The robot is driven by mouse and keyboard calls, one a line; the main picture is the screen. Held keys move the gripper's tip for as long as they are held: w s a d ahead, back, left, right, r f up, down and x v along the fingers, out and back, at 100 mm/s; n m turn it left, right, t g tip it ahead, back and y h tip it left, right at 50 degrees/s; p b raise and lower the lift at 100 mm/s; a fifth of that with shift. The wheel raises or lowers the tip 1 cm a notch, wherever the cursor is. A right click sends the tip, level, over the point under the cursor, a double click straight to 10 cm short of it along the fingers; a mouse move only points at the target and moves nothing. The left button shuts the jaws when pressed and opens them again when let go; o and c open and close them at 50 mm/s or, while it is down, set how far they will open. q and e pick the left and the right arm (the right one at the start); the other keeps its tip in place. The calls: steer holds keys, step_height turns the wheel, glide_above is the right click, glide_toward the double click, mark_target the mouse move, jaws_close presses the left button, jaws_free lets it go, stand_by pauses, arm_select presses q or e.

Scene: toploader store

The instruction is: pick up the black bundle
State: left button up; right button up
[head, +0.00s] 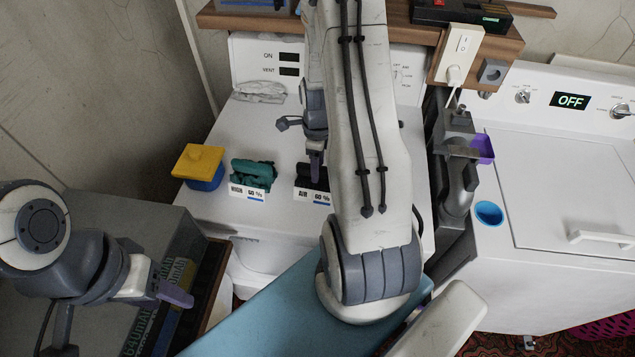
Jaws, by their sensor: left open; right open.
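The black bundle (304,172) lies on top of the white machine in the middle, behind a small white label reading about "AIR 60". My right arm covers its right side. My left gripper (175,293) is open and empty at the lower left, over the dark grey box and far from the bundle.
A teal bundle (254,173) with its own label and a blue box with a yellow lid (198,160) stand left of the black bundle. A crumpled grey cloth (260,91) lies behind. A white washer (570,190) showing "OFF" stands right, past grey pipes (460,185).

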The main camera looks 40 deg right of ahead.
steer(key=shift+r, duration=0.1)
jaws_close()
stand_by(1.2)
